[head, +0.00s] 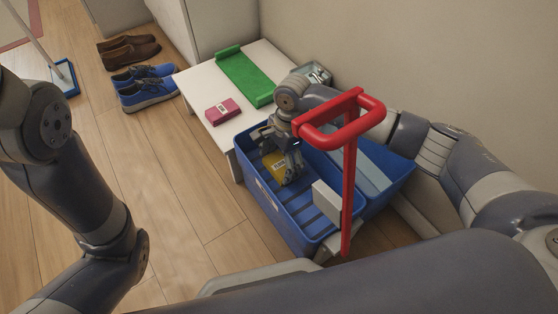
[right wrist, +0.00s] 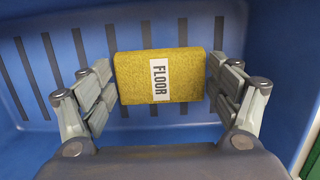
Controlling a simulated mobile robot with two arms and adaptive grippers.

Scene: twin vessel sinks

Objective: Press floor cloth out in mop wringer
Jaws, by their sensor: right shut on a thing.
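The yellow floor cloth (head: 276,166) is a folded block inside the blue slotted basket of the mop wringer (head: 262,200). Its white label reading FLOOR shows in the right wrist view (right wrist: 160,80). My right gripper (head: 283,163) reaches down into the basket and is shut on the cloth, one finger at each side; it also shows in the right wrist view (right wrist: 161,82). The wringer's red lever (head: 349,190) stands upright, with a pale press plate (head: 327,202) near the basket's front end. My left arm is at the left; its gripper is out of frame.
A low white table (head: 200,88) behind the wringer holds a green tray (head: 246,77), a magenta box (head: 222,111) and a small container (head: 315,73). A blue bucket (head: 385,172) adjoins the wringer. Shoes (head: 145,88) and a mop (head: 62,74) are farther back. Floor at left is clear.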

